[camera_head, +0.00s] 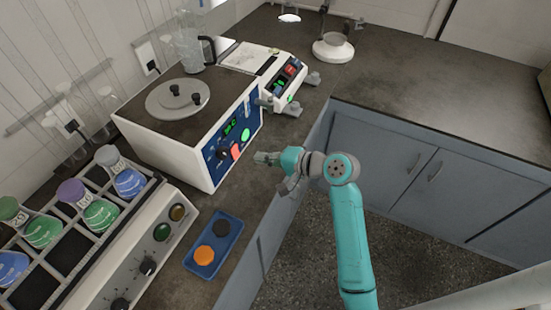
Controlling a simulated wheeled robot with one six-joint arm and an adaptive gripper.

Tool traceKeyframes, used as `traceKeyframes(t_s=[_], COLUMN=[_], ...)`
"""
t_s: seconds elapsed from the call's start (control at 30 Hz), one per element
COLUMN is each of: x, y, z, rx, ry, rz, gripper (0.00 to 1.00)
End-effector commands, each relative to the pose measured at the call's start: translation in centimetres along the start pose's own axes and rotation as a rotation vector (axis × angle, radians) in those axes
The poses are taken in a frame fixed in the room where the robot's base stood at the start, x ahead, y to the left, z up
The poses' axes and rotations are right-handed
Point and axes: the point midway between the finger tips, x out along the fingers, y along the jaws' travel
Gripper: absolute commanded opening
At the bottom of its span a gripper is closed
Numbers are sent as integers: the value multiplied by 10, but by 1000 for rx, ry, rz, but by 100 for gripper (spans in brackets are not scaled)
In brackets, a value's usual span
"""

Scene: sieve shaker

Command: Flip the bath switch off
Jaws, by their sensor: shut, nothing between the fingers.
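The bath appears to be the white box (165,150) with a round grey lid (180,97) on its dark top. Its blue front panel (222,134) carries a small green display, a dark knob (222,153), a red-orange control (236,150) and a green lit control (245,134). I cannot tell which of these is the switch, or its position. My gripper (259,157) is shut and empty, in front of the panel's lower right part, pointing left toward the red-orange control. A small gap seems to separate them.
A rack unit (120,262) with coloured flasks and knobs stands front left. A blue tray (228,241) with an orange and a dark disc lies on the bench. Another white device (262,62) and a glass jug (189,50) stand behind. The bench at back right is mostly clear.

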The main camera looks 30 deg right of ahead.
Motion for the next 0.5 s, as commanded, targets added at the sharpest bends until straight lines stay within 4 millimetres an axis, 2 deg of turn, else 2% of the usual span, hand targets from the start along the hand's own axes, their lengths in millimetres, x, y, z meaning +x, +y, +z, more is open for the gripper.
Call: traceKeyframes(t_s=[0.03,0.2,0.5], x=[11,40,67], y=[0,0,0], z=[1,1,0], rx=[0,0,0], ry=[-4,-3,-1], rz=[2,1,1], gripper=[0,0,0])
